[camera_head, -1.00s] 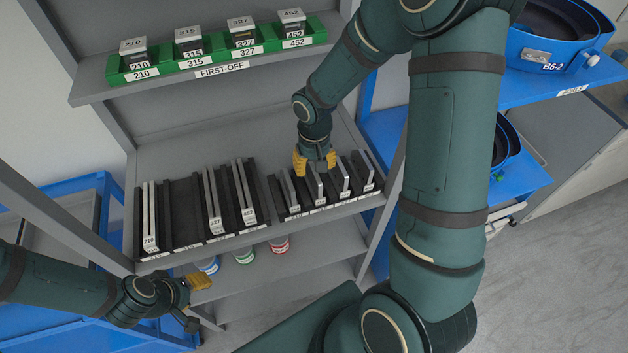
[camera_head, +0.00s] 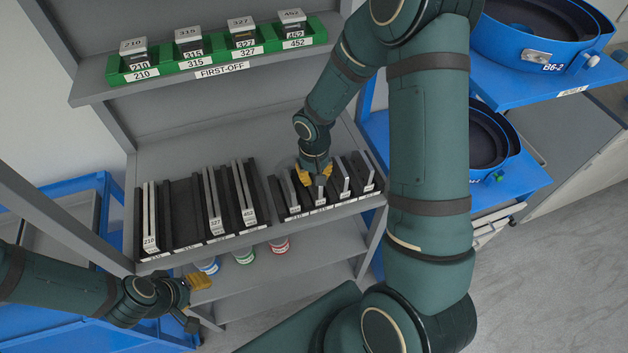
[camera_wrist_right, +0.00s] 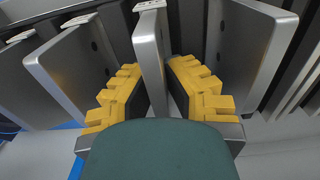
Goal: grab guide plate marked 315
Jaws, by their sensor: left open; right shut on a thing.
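Several grey guide plates stand upright in the right-hand rack (camera_head: 284,217). My right gripper (camera_head: 316,176) is shut on the second plate from the left (camera_head: 320,194), which still stands in the rack. The tiny labels below these plates are too small to read, so I cannot confirm the number 315. In the right wrist view the held plate (camera_wrist_right: 149,55) is between the yellow fingers (camera_wrist_right: 150,95), with neighbouring plates on both sides. My left gripper (camera_head: 195,300) is open and empty at the lower left, in front of the shelf.
The left-hand rack (camera_head: 180,222) holds pale rails marked 210, 327 and 452, with a bare second slot. A green tray (camera_head: 222,60) above holds blocks marked 210, 315, 327 and 452. Blue bowls (camera_head: 535,40) stand on blue shelving at right. Tins (camera_head: 244,256) stand below.

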